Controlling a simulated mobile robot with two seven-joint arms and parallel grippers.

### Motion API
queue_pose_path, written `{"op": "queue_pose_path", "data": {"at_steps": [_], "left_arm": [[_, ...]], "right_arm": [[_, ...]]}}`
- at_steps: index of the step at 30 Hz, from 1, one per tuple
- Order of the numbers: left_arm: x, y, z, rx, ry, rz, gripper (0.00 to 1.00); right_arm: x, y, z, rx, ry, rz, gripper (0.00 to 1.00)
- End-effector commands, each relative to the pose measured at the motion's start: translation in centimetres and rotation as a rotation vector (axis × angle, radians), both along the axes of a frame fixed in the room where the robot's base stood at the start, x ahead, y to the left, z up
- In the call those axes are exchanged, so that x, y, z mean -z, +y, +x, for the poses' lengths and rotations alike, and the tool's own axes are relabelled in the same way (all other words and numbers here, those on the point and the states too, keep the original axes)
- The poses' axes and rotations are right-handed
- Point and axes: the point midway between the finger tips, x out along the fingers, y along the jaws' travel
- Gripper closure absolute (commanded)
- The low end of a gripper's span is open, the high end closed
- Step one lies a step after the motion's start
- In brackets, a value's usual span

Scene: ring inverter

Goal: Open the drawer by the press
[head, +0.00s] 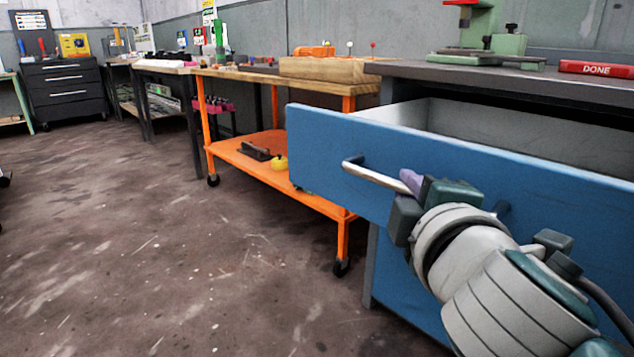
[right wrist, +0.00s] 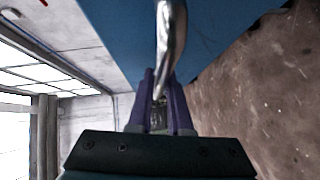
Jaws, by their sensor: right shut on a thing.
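The blue drawer (head: 330,150) is pulled out of the grey-topped bench at the right in the head view, and its grey inside shows. Its front also shows in the right wrist view (right wrist: 115,35). A metal bar handle (head: 375,175) runs across the drawer front. My right gripper (head: 412,182) is shut on the handle. In the right wrist view its purple fingers (right wrist: 160,105) stand on either side of the bar (right wrist: 172,40). The green press (head: 487,40) stands on the bench top above the drawer. My left gripper is not in view.
An orange cart (head: 250,160) with a wooden top stands left of the drawer, with a yellow thing (head: 280,163) on its lower shelf. A red DONE tray (head: 597,68) lies on the bench top. The floor (head: 150,230) at left is clear.

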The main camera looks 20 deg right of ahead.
Motion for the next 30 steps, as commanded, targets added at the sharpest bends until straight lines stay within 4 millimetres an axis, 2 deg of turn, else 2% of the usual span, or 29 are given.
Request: {"op": "queue_pose_path", "data": {"at_steps": [8, 9, 16, 25, 30], "left_arm": [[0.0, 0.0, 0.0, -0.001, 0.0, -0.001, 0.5], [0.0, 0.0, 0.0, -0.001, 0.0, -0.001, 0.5], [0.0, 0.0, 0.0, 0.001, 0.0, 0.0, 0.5], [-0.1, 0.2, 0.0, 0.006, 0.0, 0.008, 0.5], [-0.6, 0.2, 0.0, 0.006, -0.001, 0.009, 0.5]], "right_arm": [[0.0, 0.0, 0.0, 0.001, 0.001, -0.001, 1.0], [0.0, 0.0, 0.0, 0.001, 0.001, -0.001, 0.79], [0.0, 0.0, 0.0, 0.001, 0.001, -0.001, 0.53], [0.0, 0.1, -0.3, 0.0, 0.001, -0.001, 0.53], [-0.3, 0.9, -2.3, -0.001, 0.004, 0.001, 0.53]]}}
